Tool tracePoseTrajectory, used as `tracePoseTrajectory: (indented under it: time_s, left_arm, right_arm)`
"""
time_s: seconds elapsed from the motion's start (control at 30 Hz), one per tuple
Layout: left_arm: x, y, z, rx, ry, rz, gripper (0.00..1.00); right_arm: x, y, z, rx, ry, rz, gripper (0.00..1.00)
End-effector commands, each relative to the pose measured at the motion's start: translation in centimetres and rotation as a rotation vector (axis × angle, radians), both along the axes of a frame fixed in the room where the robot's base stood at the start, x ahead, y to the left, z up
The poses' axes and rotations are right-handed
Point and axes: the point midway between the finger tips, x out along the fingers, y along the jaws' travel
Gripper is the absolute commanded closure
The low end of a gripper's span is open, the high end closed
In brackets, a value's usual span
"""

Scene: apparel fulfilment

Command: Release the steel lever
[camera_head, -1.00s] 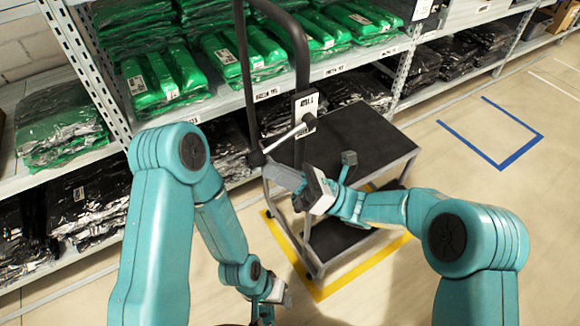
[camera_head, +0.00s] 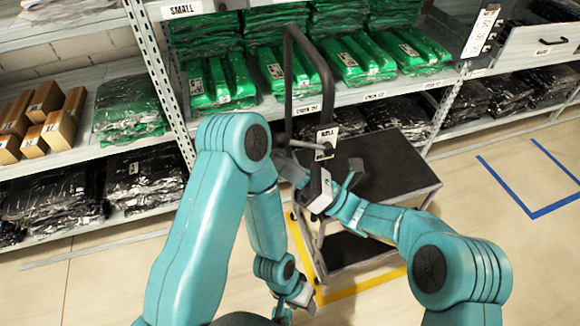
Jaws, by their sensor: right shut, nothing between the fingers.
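The steel lever (camera_head: 306,145) is a short metal rod with a dark knob at its left end. Its right end meets the labelled plate (camera_head: 327,140) on the upright handle of a black-topped cart (camera_head: 395,165). The rod lies nearly level, with the knob slightly higher than the plate end. My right gripper (camera_head: 290,168) is shut and empty, just below the lever near the knob; whether it touches the rod cannot be told. My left gripper (camera_head: 302,295) hangs low at the bottom of the view, partly hidden, its fingers unclear.
Shelves behind hold green bagged garments (camera_head: 215,82) and black bagged garments (camera_head: 145,178). Cardboard boxes (camera_head: 60,130) stand at the far left. Yellow floor tape (camera_head: 365,284) runs around the cart. The floor at right is open, with blue tape (camera_head: 550,207).

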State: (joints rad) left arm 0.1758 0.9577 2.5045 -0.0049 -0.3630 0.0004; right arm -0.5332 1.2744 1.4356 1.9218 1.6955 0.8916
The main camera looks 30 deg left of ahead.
Motion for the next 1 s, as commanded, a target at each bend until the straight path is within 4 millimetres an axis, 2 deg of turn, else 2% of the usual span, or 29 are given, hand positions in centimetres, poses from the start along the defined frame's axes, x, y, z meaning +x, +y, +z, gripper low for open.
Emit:
tracePoseTrajectory:
  time_s: [0.4, 0.83, 1.0]
  left_arm:
    - [0.0, 0.01, 0.97, 0.0, 0.0, 0.0, 0.57]
    - [0.0, 0.01, 0.95, 0.0, 0.0, 0.0, 0.57]
    - [0.0, 0.0, 0.54, 0.0, 0.0, 0.0, 0.57]
  right_arm:
    - [0.1, 0.03, 1.01, 0.0, 0.0, 0.0, 1.0]
    - [0.13, -0.39, 0.99, 0.0, 0.0, 0.001, 1.0]
    - [0.18, -0.73, 0.29, 0.0, 0.001, 0.001, 1.0]
